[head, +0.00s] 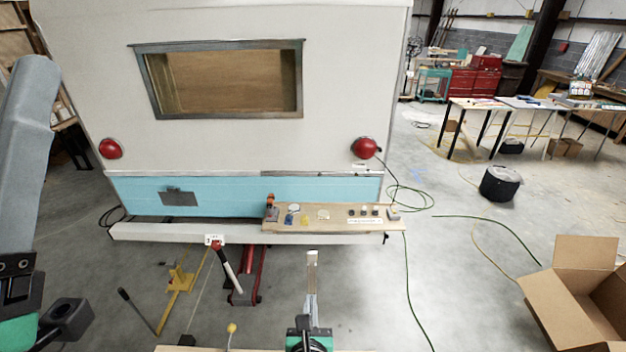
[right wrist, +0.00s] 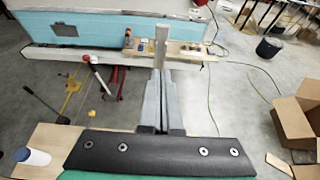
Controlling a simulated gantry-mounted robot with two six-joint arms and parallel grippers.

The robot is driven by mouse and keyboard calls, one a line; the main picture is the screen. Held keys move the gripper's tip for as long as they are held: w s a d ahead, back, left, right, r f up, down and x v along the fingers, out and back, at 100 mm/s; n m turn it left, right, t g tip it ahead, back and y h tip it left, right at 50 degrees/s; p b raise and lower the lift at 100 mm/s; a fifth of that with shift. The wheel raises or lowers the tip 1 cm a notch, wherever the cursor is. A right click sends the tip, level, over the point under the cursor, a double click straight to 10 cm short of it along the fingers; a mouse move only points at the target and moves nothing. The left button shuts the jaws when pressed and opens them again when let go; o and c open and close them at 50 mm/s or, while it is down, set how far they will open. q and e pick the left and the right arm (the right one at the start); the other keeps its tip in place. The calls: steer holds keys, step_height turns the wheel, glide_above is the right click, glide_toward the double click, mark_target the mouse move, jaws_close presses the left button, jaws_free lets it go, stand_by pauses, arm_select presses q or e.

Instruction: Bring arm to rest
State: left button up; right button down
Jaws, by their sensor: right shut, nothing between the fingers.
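My right gripper (head: 312,258) points forward at the lower middle of the head view. Its grey fingers with pale tips lie together, shut and empty. In the right wrist view the closed fingers (right wrist: 161,45) stand upright in the middle, with the wooden shelf and camper behind them. They appear to touch nothing. My left arm (head: 28,150) comes down the left edge of the head view, with a green and black wrist part at the bottom left. The fingers of the left gripper do not show.
A wooden shelf (head: 330,222) with several small items lies on the camper's (head: 90,50) bumper. A red jack (head: 247,285) and yellow stand (head: 180,283) are on the floor below. A cardboard box (head: 565,300) stands at right. A white-topped cylinder (right wrist: 33,157) shows at lower left.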

steer(key=w+d+r+m+t+h, duration=0.2)
steer(key=w+d+r+m, duration=0.25)
steer(key=d+r, duration=0.8)
steer(key=s+d+r+m+t+h, duration=0.1)
steer(key=d+r+m+t, duration=0.15)
steer(key=r, duration=0.45)
steer(key=s+d+r+m+t, duration=0.1)
steer(key=d+r+m, duration=0.25)
steer(key=r, duration=0.45)
steer(key=s+r+m+t+y, duration=0.4)
steer(key=s+r+m+t, duration=0.4)
steer(key=s+r+m, duration=1.2)
step_height(320, 180, down, 42)
steer(key=m+y+b, duration=0.1)
steer(key=m+b, duration=0.3)
steer(key=b, duration=3.8)
steer(key=shift+w+d+m, duration=0.15)
steer(key=shift+w+m, duration=0.2)
